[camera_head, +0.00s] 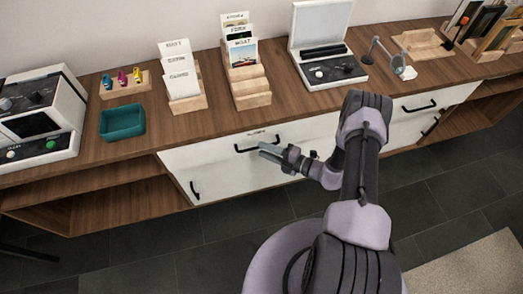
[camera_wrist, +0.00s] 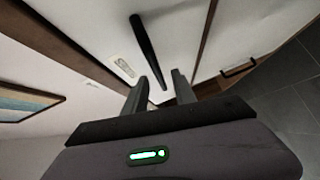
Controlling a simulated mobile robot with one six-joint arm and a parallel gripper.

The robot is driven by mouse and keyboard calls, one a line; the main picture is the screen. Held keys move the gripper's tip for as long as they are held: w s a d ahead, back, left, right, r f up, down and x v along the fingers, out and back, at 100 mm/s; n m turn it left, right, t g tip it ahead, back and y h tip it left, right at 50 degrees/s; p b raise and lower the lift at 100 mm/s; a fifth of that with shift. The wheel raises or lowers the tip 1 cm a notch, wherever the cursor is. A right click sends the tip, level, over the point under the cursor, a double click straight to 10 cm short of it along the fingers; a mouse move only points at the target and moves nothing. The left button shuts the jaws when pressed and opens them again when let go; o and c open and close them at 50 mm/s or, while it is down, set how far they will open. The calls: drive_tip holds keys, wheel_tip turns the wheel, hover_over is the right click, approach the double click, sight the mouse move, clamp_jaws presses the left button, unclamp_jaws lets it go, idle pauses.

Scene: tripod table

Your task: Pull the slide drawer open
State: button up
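A white drawer front (camera_head: 205,155) below the counter has a black bar handle (camera_head: 245,149) with a small label (camera_head: 256,132) above it, too small to read surely. The drawer looks shut, flush with the front. My gripper (camera_head: 266,149) is just in front of the handle's right part. In the wrist view, my gripper (camera_wrist: 161,78) is open, with one finger on each side of the near end of the handle (camera_wrist: 148,48). I cannot tell whether either finger touches it. The label (camera_wrist: 124,67) shows to the left of the handle.
A cabinet door with a vertical handle (camera_head: 194,190) is below the drawer. Another drawer with a black handle (camera_head: 418,106) is to the right. The wooden counter (camera_head: 215,118) bears a teal tray (camera_head: 122,122), card holders and devices. Floor in front is clear.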

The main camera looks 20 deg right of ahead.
drive_tip(key=shift+x, duration=0.95)
clamp_jaws()
drive_tip(key=shift+d, duration=0.1)
idle(0.6)
